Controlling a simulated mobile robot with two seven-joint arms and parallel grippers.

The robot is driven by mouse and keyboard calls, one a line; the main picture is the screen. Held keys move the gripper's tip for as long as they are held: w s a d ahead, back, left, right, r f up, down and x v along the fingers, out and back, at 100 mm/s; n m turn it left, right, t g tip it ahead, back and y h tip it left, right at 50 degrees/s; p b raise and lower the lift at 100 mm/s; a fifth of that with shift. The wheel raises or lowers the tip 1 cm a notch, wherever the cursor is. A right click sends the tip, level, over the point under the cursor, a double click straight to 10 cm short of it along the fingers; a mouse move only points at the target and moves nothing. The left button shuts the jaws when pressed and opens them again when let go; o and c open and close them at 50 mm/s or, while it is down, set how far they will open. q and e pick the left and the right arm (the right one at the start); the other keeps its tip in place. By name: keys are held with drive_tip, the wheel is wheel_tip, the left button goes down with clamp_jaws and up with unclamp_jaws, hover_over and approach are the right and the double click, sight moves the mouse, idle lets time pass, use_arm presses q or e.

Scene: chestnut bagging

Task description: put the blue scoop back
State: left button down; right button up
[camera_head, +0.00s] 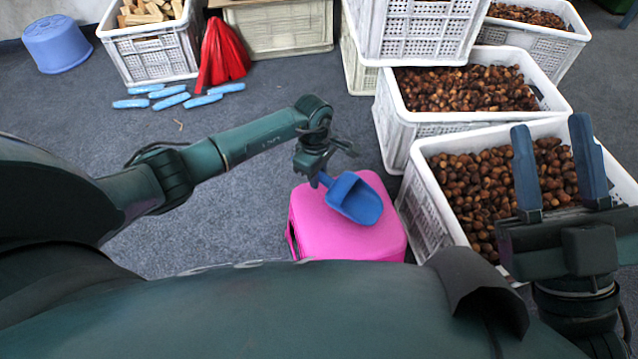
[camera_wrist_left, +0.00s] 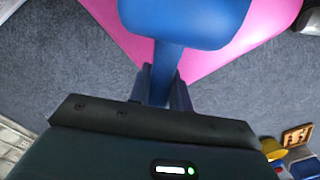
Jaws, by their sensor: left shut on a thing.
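The blue scoop (camera_head: 355,198) is over the top of a pink stool or box (camera_head: 345,232) in the head view. My left gripper (camera_head: 320,177) is shut on the scoop's handle. In the left wrist view the handle runs between the fingers of my left gripper (camera_wrist_left: 163,88), and the scoop's blue bowl (camera_wrist_left: 185,18) is beyond them, over the pink surface (camera_wrist_left: 265,30). Whether the scoop touches the pink top I cannot tell. My right gripper (camera_head: 558,165) is open, its two fingers apart and nothing between them, above a crate of chestnuts.
White crates of chestnuts (camera_head: 408,205) (camera_head: 390,120) stand on the right. Blue-handled items (camera_head: 170,101) and a red object (camera_head: 222,55) lie on the grey carpet near a crate of wood (camera_head: 150,58). An upturned blue tub (camera_head: 56,45) is at the far left. Carpet left of the pink object is clear.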

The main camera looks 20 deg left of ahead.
use_arm(q)
drive_tip(key=shift+f, duration=0.85)
use_arm(e)
drive_tip(key=shift+s+r+n+y, duration=0.15)
drive_tip(key=shift+r+n+y, duration=0.35)
drive_tip(key=shift+n+y, duration=0.25)
use_arm(q)
drive_tip(key=shift+f, duration=0.1)
drive_tip(key=shift+f, duration=0.1)
drive_tip(key=c, duration=1.3)
unclamp_jaws()
